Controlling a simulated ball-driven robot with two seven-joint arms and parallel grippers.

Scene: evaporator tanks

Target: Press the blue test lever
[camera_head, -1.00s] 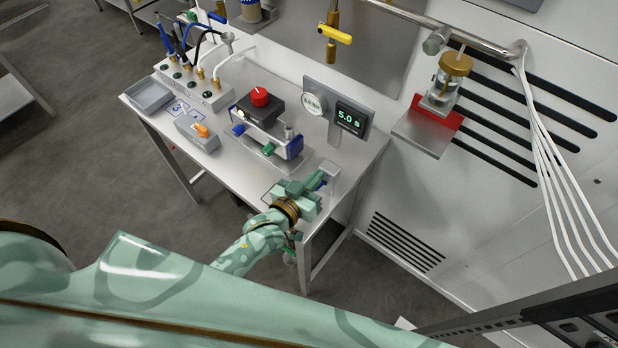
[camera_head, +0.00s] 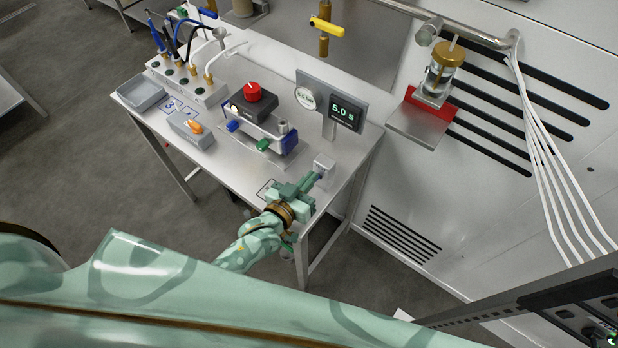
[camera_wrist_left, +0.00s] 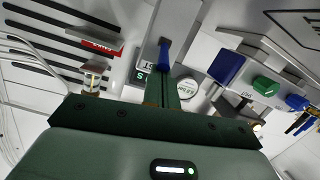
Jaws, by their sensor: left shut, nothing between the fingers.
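The blue test lever (camera_head: 319,175) sticks out from a small grey block (camera_head: 323,163) near the right front of the steel bench. It also shows in the left wrist view (camera_wrist_left: 165,52), just beyond my fingertips and partly hidden by them. My left gripper (camera_head: 311,181) is shut and empty, with its tips right at the lever. In the left wrist view the closed green fingers (camera_wrist_left: 172,88) overlap the lever's near end; I cannot tell if they touch it. My right gripper is not in view.
A display reading 5.0 s (camera_head: 346,113) stands behind the lever block. A fixture with a red knob (camera_head: 253,92) is to its left, with a grey box with an orange switch (camera_head: 192,128) farther left. A red-edged shelf (camera_head: 422,118) is on the wall at right.

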